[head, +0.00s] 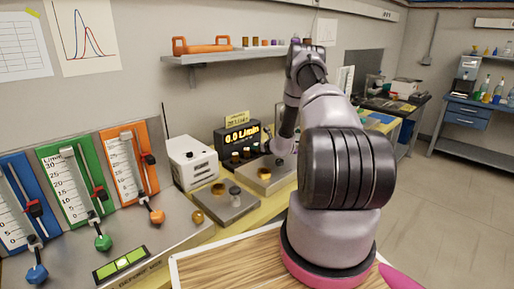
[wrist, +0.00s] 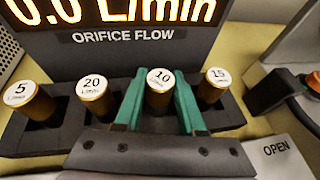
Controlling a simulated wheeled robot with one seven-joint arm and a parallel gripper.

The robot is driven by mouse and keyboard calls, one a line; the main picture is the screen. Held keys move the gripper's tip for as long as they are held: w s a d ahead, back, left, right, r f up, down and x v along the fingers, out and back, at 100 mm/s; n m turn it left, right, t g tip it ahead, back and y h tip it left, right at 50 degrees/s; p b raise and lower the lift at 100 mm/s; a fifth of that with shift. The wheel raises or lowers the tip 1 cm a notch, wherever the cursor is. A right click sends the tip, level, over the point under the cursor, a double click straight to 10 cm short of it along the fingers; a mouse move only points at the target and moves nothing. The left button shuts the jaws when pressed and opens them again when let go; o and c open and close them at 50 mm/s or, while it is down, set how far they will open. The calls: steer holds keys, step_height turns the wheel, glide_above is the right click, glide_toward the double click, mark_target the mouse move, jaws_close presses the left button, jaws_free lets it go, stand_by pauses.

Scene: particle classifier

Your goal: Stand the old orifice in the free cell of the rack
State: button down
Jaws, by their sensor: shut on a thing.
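A brass orifice (wrist: 159,100) with a white cap marked 10 stands between the green fingers of my gripper (wrist: 160,82), which is shut on it. It is over or in a cell of the dark rack (wrist: 55,140); its lower end is hidden by my gripper, so I cannot tell how deep it sits. Brass orifices marked 5 (wrist: 38,105), 20 (wrist: 95,98) and 15 (wrist: 212,92) stand in the other visible cells. In the head view the rack is small and my gripper is mostly hidden behind my arm.
A display (head: 242,134) reading 0.0 L/min stands right behind the rack. A white box (head: 193,162) is to its left. Grey metal blocks (head: 225,207) stand in front. In the wrist view a block marked OPEN (wrist: 280,150) and a dark lever (wrist: 268,92) are at the right.

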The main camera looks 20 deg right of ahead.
steer(key=shift+f, duration=0.15)
steer(key=c, duration=0.5)
jaws_free()
